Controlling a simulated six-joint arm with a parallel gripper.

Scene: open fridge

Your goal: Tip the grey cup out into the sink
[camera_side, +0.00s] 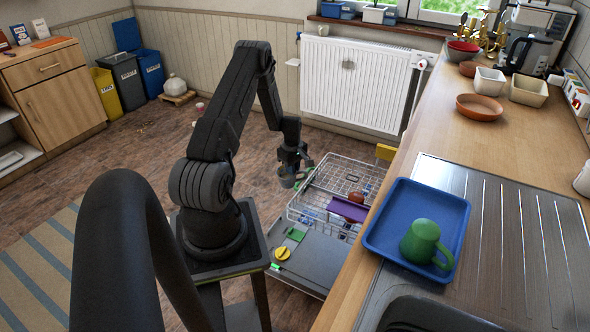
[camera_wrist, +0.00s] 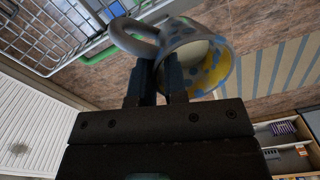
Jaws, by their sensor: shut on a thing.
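The grey cup (camera_side: 287,182) hangs in my gripper (camera_side: 295,163) beside the open dishwasher, away from the counter. In the wrist view the cup (camera_wrist: 206,50) is grey with blue spots, and its opening shows a yellow patch inside. Its looped handle (camera_wrist: 133,36) points left in that view. My gripper (camera_wrist: 161,78) is shut on the cup, with the fingers at its wall near the handle. I cannot tell its exact tilt. The sink (camera_side: 425,316) is a dark basin at the bottom edge of the side view, only partly visible.
A blue tray (camera_side: 384,240) with a green mug (camera_side: 423,241) stands on the drainboard (camera_side: 500,235) by the sink. The dishwasher's rack (camera_side: 335,178) is pulled out, with a purple item (camera_side: 348,209) in it. Bowls (camera_side: 480,107) stand farther back on the counter.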

